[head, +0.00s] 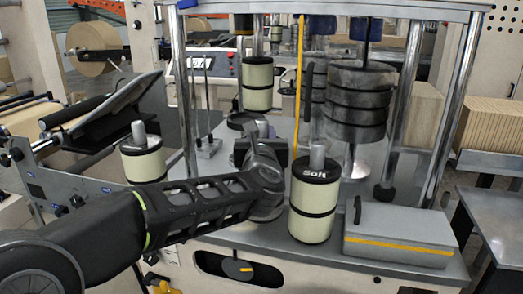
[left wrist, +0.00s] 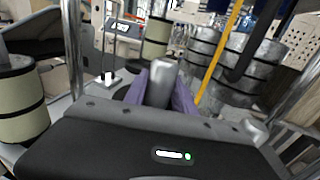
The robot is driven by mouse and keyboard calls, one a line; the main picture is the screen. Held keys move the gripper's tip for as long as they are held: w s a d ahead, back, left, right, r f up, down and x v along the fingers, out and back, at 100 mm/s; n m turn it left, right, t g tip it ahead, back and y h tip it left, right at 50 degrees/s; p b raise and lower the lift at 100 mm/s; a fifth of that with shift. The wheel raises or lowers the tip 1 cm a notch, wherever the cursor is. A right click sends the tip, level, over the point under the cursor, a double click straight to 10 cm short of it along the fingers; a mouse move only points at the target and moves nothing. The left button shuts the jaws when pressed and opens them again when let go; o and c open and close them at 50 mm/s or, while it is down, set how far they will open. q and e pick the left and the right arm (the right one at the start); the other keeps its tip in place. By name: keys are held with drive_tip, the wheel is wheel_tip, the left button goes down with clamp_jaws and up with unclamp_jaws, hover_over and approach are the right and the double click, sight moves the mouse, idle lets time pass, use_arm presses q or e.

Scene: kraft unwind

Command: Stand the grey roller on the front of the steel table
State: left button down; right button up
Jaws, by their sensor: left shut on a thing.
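My left gripper (head: 262,150) reaches over the steel table (head: 262,238) from the left. In the left wrist view its purple fingers (left wrist: 160,95) are shut on an upright grey cylinder (left wrist: 160,82), likely the grey roller or its stub. The lower part of the held thing is hidden behind the gripper body, so I cannot tell whether it touches the table. A cream roller with black bands and a label reading "Soft" (head: 314,205) stands upright on the table's front, right of my gripper. My right gripper is not in view.
A grey case with a yellow stripe (head: 400,235) lies at the front right. Other cream rollers stand at left (head: 143,160) and back (head: 257,85). A dark grey stack (head: 357,105) hangs at back right. Steel posts (head: 182,90) and a yellow rod (head: 299,80) rise nearby.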

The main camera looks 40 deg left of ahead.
use_arm(q)
wheel_tip(320, 180, down, 4)
drive_tip(key=shift+r, duration=0.1)
idle(0.4)
drive_tip(key=shift+f+b, duration=0.2)
drive_tip(key=shift+b, duration=0.2)
drive_tip(key=c, duration=1)
unclamp_jaws()
drive_tip(key=shift+f, duration=0.1)
drive_tip(key=shift+c, duration=0.2)
drive_tip(key=b+v, duration=0.1)
drive_tip(key=v, duration=1.1)
